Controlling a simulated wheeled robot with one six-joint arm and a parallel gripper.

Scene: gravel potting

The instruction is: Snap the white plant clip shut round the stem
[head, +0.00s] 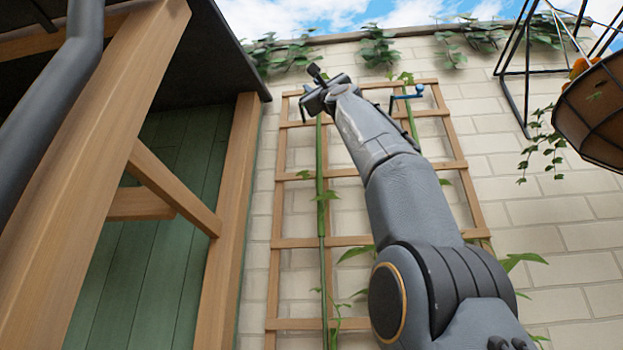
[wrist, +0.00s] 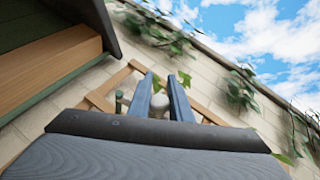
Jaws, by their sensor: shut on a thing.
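My gripper (head: 314,92) is at the upper left of the wooden trellis, at the top of the visible part of a tall green stem (head: 319,165). In the wrist view, the two fingers of my gripper (wrist: 162,84) are close together with a rounded white piece (wrist: 159,105) between them, which looks like the white plant clip. My gripper is shut on it. A short green upright (wrist: 119,101), perhaps the stem, shows just left of the fingers. The clip is hidden in the head view. I cannot tell whether it is closed round the stem.
The wooden trellis (head: 345,242) stands against a pale brick wall (head: 560,205). A timber-framed green shed (head: 150,250) is close on the left. A hanging basket (head: 595,115) is at the upper right.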

